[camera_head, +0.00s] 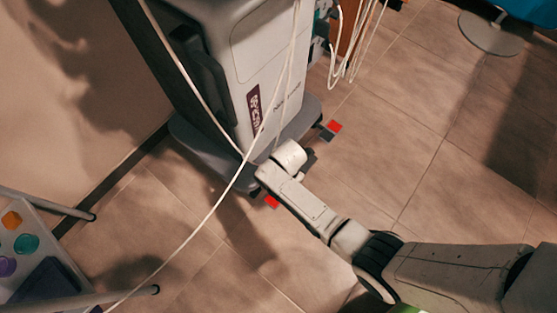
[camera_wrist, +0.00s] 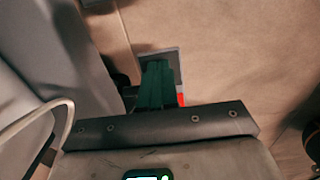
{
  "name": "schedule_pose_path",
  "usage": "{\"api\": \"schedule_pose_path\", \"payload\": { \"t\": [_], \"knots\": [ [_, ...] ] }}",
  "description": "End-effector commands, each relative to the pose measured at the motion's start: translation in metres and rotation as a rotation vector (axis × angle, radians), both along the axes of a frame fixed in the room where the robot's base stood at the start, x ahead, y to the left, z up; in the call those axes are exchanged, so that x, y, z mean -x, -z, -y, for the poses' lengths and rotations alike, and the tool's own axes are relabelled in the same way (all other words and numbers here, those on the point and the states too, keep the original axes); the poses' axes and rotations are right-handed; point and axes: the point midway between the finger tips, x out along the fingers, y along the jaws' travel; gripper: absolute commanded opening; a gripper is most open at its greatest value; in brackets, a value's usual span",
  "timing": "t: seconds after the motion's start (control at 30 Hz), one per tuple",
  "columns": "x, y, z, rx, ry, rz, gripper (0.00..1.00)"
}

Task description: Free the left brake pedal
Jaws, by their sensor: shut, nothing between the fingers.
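A tall grey cart (camera_head: 245,130) stands on a grey base against the wall. Two red-and-grey pedals stick out from its base. The left brake pedal (camera_head: 271,201) shows only a red part beside my arm's end, and the right pedal (camera_head: 334,127) is in plain view. My gripper is mostly hidden behind my wrist in the head view. In the wrist view the green fingers of my gripper (camera_wrist: 157,68) are shut and empty. They lie over a grey plate (camera_wrist: 172,58) with a red part (camera_wrist: 181,99). I cannot tell which pedal this is, nor whether they touch.
White cables (camera_head: 230,190) hang across the cart's front and run down to the lower left. More cables (camera_head: 350,65) hang at its right side. A tray with coloured pieces (camera_head: 35,230) stands at lower left. A round stand foot (camera_head: 488,35) is at upper right. The tiled floor (camera_head: 420,140) on the right is clear.

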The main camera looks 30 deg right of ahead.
Motion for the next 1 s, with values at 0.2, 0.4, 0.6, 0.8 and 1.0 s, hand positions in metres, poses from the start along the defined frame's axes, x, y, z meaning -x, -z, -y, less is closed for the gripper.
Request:
{"api": "schedule_pose_path", "payload": {
  "t": [0.2,0.4,0.6,0.8,1.0],
  "knots": [
    [0.000,-0.019,0.000,0.000,0.000,0.000,0.00],
    [0.000,-0.032,0.000,0.000,0.000,0.000,0.00],
    [0.000,-0.046,0.000,0.000,0.000,0.000,0.00],
    [0.000,-0.059,0.000,0.000,0.000,0.000,0.00],
    [0.000,-0.067,0.000,0.000,0.000,0.000,0.00]
  ]
}}
